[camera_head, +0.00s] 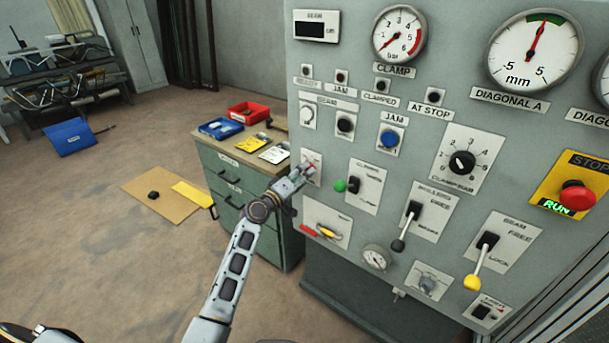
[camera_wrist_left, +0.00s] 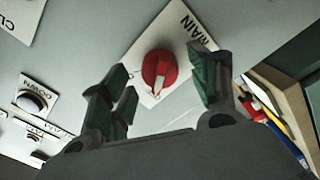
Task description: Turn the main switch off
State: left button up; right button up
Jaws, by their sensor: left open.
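The main switch (camera_wrist_left: 160,74) is a round red knob with a pale pointer mark on a white plate lettered MAIN. In the head view the main switch (camera_head: 311,168) sits at the left edge of the grey control panel, partly hidden by my left gripper (camera_head: 298,178). In the left wrist view my left gripper (camera_wrist_left: 161,68) is open, with green-padded fingers on either side of the red knob. Whether the pads touch the knob cannot be told. My right gripper is not in view.
A green drawer cabinet (camera_head: 236,200) with trays stands behind my arm.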

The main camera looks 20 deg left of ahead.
pick_arm(q)
jog(key=v, duration=1)
jog(key=shift+s, duration=0.15)
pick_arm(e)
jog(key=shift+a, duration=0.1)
pick_arm(q)
jog(key=shift+r, duration=0.1)
dwell(0.5)
